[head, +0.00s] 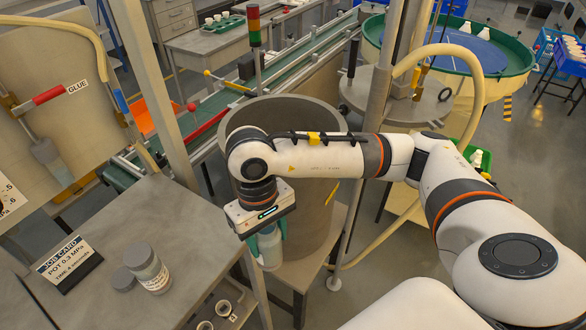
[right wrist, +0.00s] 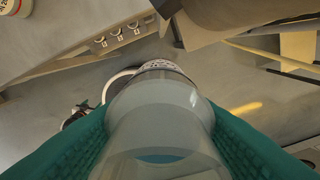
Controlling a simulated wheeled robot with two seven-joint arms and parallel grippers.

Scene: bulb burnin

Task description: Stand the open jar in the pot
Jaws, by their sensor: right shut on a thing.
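My right gripper (head: 267,236) points down and is shut on a clear jar (head: 270,254), between its green fingers. The jar also shows in the right wrist view (right wrist: 160,115), large and see-through; its mouth is hard to make out. The pot (head: 312,215) is a big grey cylinder with its top open. The jar hangs in front of the pot's outer wall, below rim level and outside it. The pot's heavy round lid (head: 385,95) appears swung aside to the right. My left gripper is not in view.
A conveyor (head: 300,62) runs behind.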

